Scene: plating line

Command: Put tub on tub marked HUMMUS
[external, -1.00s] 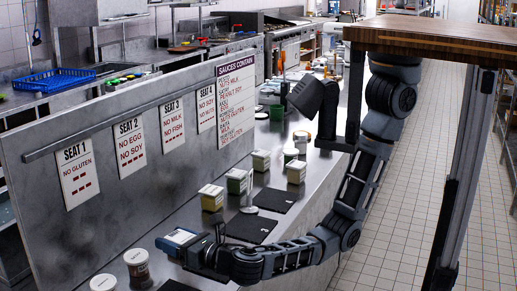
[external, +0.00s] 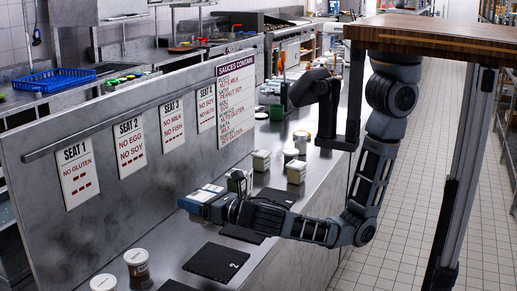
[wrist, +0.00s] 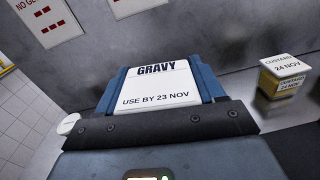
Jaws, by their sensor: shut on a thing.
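My gripper (external: 205,197) is shut on a tub with a white lid label (wrist: 155,88) reading GRAVY, USE BY 23 NOV. In the wrist view the blue fingers stand on either side of it. In the external view the gripper is over the counter, close to the metal partition. A tub marked CUSTARD (wrist: 288,80), 24 NOV, stands to the right in the wrist view, apart from the held tub. No label reading HUMMUS can be read in either view. Further tubs (external: 261,160) (external: 296,171) stand farther along the counter, their labels too small to read.
The metal partition (external: 120,175) with seat and sauce signs runs along the counter's left. Dark mats, one numbered 2 (external: 216,262), lie on the counter. Two lidded jars (external: 137,263) (external: 103,283) stand at the near left. Bare counter shows between the jars and the gripper.

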